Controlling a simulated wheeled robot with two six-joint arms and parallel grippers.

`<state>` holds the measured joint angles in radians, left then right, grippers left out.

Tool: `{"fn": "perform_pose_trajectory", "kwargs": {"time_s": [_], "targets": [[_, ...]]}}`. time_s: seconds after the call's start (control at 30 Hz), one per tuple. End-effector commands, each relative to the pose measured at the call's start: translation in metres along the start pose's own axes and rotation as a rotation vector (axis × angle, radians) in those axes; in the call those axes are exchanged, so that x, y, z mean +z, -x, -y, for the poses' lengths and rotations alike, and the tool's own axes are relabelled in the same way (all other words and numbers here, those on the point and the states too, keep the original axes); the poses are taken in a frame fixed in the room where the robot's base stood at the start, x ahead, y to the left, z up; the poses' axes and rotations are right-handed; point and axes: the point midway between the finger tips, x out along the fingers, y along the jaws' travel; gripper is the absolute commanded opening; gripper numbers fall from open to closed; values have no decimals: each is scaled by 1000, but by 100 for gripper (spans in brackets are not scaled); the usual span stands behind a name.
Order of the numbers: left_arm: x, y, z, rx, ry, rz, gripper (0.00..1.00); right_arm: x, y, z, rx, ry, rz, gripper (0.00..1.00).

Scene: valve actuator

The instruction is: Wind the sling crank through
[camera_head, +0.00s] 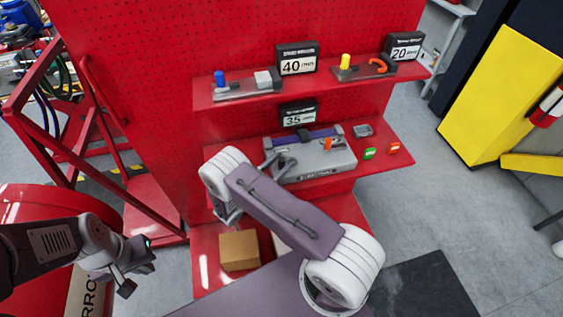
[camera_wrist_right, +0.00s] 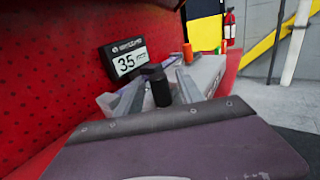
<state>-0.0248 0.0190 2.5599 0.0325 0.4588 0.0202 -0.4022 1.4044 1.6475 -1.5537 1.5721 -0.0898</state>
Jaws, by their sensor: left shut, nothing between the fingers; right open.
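A grey device (camera_head: 325,165) lies on the middle shelf, with a blue-purple strap across it and an orange piece on top. I take a black upright knob (camera_wrist_right: 157,86) in the right wrist view for the crank's grip. My right gripper (camera_head: 276,166) is open at the device's left end, partly hidden behind my arm. In the right wrist view its two fingers (camera_wrist_right: 160,92) are spread on either side of the knob; I cannot tell if they touch it. My left gripper (camera_head: 138,268) is shut and empty, low at the left, away from the shelves.
A "35" sign (camera_head: 298,114) stands behind the device. Green (camera_head: 369,153) and orange (camera_head: 393,147) small blocks sit right of it. The upper shelf (camera_head: 240,92) holds other fixtures with signs. A cardboard box (camera_head: 239,250) sits below. Open floor lies to the right.

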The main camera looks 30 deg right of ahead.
Motion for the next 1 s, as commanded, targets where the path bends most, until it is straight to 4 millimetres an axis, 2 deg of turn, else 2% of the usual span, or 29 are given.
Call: {"fn": "perform_pose_trajectory", "kwargs": {"time_s": [0.3, 0.43, 0.57, 1.0], "targets": [[3, -29, 1, 0, 0, 0, 0, -5, 64, -2, 7, -3, -1, 45], [4, -34, 1, 0, 0, 0, 0, -3, 82, -1, 3, -1, 0, 45], [4, -35, 1, 0, 0, 0, 0, -1, 88, 0, 1, -1, 0, 45], [4, -34, 1, 0, 0, 0, 0, 0, 88, 0, 0, 0, 0, 45]]}}
